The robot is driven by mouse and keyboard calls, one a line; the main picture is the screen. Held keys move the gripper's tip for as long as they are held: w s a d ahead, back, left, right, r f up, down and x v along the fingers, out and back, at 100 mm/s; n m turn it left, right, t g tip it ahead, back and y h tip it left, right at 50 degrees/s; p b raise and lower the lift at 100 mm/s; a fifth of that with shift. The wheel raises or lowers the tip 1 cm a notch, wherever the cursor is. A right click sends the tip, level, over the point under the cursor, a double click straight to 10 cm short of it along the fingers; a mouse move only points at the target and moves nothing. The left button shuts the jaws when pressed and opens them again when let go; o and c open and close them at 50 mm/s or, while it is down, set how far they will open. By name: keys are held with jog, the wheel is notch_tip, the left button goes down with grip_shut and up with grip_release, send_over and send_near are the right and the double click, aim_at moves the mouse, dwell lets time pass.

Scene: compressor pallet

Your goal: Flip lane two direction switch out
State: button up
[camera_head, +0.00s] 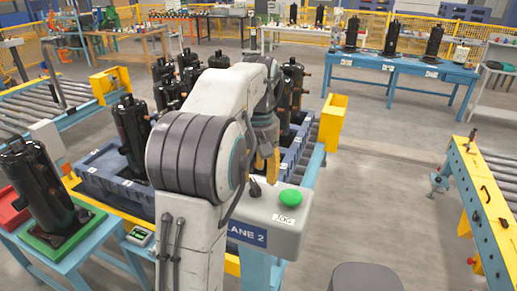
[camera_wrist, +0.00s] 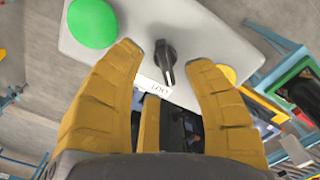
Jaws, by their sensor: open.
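The lane two control box (camera_head: 272,213) is a grey panel with a blue sign reading LANE 2 (camera_head: 246,234). Its direction switch is a dark knob, seen in the wrist view (camera_wrist: 166,62) with its handle pointing toward the picture's bottom; it also shows as a small dark shape in the head view (camera_head: 255,188). My gripper (camera_wrist: 165,56) is open, with yellow fingers on either side of the knob in the picture and no clear contact. In the head view my gripper (camera_head: 268,165) is above the box, partly hidden by my arm. Which marking the knob points to is unclear.
A green button (camera_head: 290,197) sits on the box beside the switch, and a yellow round part (camera_wrist: 227,73) is on its other side. A small white label (camera_head: 285,219) is near the green button. Black compressors (camera_head: 132,135) stand on a blue pallet behind the box.

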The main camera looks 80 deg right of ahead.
aim_at(258, 185)
notch_tip(258, 185, up, 8)
jog(key=shift+f, duration=0.2)
dwell(0.3)
dwell(0.8)
